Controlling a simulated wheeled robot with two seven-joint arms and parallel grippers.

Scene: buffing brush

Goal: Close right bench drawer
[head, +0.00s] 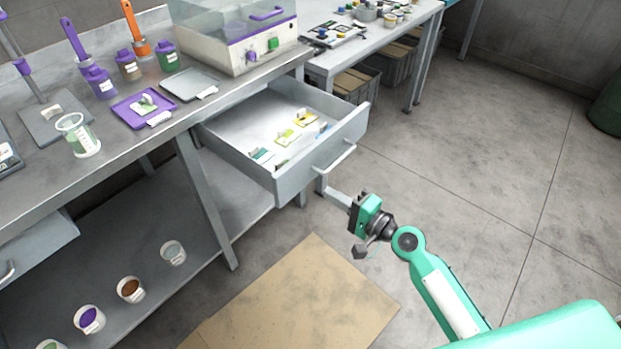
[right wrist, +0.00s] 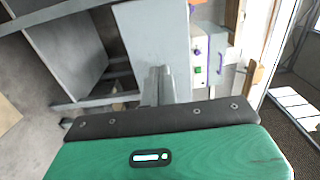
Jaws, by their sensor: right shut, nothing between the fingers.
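The right bench drawer (head: 290,180) stands pulled out from under the grey bench top in the head view. Its bar handle (head: 336,157) is on the front panel. Several small yellow, green and teal labelled items lie inside it. My right gripper (head: 330,192) is shut and empty, low in front of the drawer front and below the handle, seemingly apart from it. In the right wrist view the closed fingers (right wrist: 160,85) point toward a pale grey panel, which I cannot surely identify. My left gripper is not in view.
A machine with a clear lid (head: 235,35) stands on the bench above the drawer. Another drawer (head: 40,250) with a handle shows at the left. Tubs stand on the lower shelf (head: 215,190).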

